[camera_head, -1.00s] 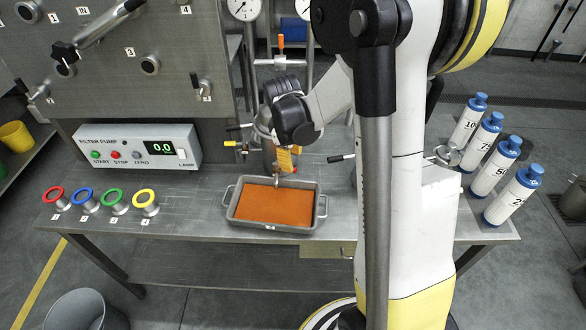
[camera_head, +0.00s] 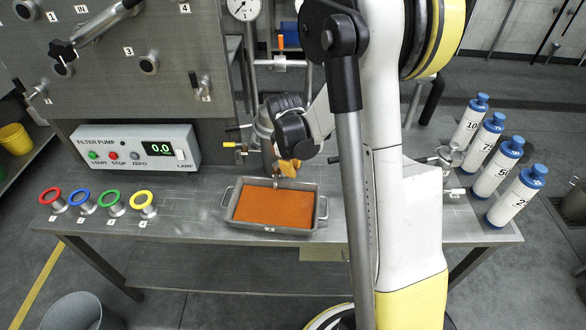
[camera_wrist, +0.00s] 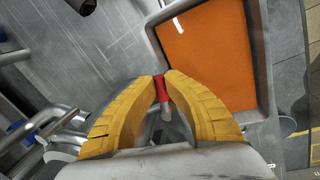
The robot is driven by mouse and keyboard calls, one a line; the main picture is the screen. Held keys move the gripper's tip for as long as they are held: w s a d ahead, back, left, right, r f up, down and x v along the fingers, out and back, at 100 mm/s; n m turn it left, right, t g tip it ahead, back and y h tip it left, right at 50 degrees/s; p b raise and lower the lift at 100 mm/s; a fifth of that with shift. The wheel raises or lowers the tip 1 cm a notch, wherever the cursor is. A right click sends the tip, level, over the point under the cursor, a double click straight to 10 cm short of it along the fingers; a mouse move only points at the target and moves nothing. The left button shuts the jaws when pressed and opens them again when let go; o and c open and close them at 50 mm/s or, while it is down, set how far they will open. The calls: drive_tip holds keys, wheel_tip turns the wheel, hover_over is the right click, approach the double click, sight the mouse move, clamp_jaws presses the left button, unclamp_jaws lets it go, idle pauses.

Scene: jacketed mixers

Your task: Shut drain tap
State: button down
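The drain tap's red handle (camera_wrist: 160,88) shows in the wrist view between the yellow fingers of my gripper (camera_wrist: 163,77). The fingertips close in on the handle from both sides and appear to touch it. A grey metal part of the tap (camera_wrist: 167,109) shows just below the handle. In the head view my gripper (camera_head: 289,166) is low beside the steel vessel, above the back edge of the grey tray (camera_head: 262,231). The tap's spout (camera_head: 276,182) points down over the tray there, and the handle is hidden. Orange liquid (camera_head: 275,207) fills much of the tray.
A yellow-handled valve (camera_head: 231,145) sits left of the vessel. The filter pump box (camera_head: 138,149) and several coloured rings (camera_head: 83,199) stand at left. Several blue-capped bottles (camera_head: 494,167) stand at right. The bench front left of the tray is clear.

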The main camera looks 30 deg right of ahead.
drive_tip(key=shift+f, duration=0.1)
drive_tip(key=n, duration=0.1)
drive_tip(key=d+n, duration=0.1)
drive_tip(key=shift+w+n+b, duration=0.3)
drive_tip(key=shift+w+b, duration=0.1)
drive_tip(key=shift+w+d+n+t+y, duration=0.25)
drive_tip(key=shift+w+n+t+y, duration=0.05)
drive_tip(key=shift+n, duration=0.5)
drive_tip(key=c, duration=1.4)
unclamp_jaws()
